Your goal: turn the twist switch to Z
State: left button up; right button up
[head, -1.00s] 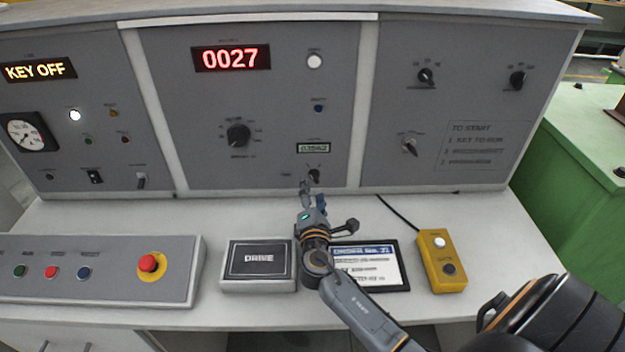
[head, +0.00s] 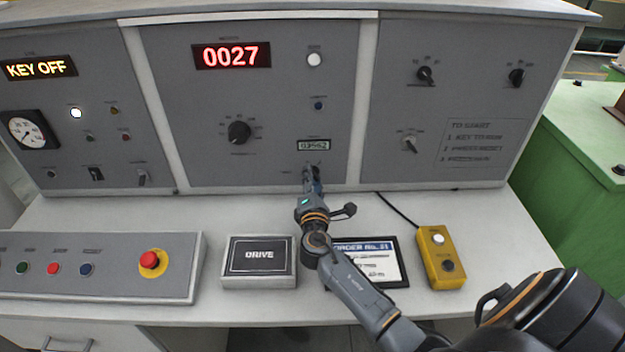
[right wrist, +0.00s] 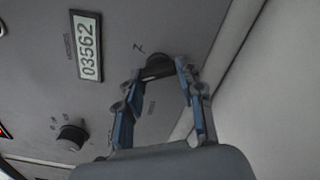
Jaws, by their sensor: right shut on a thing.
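The twist switch (right wrist: 158,67) is a dark knob low on the middle panel, below the counter reading 03562 (head: 313,145). In the right wrist view it sits between my fingertips, with a letter that looks like Z beside it. My right gripper (head: 312,174) reaches up to the panel and is shut on this switch; in the right wrist view its blue-padded fingers (right wrist: 158,76) stand on either side of the knob. In the head view the gripper mostly hides the switch, so its exact pointing is unclear. My left gripper is not in view.
A black rotary knob (head: 239,132) is above left on the same panel. On the desk are a DRIVE box (head: 259,283), an order display (head: 392,262) partly behind my arm, a yellow button box (head: 441,262) and a button console (head: 115,282) with a red mushroom button.

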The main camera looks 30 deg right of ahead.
jog(key=shift+f+m+b, duration=0.2)
jog(key=shift+m+b, duration=1)
jog(key=shift+b, duration=0.25)
jog(key=m+b, duration=0.2)
jog(key=shift+m, duration=0.4)
jog(key=m+b, duration=0.2)
jog(key=m, duration=0.1)
jog(key=shift+r+b, duration=0.2)
jog(key=shift+b, duration=0.2)
jog(key=shift+r+m+b, duration=0.2)
jog(key=shift+m+b, duration=0.65)
jog(key=shift+m, duration=0.95)
jog(key=o, duration=1.2)
jog(key=shift+c, duration=0.2)
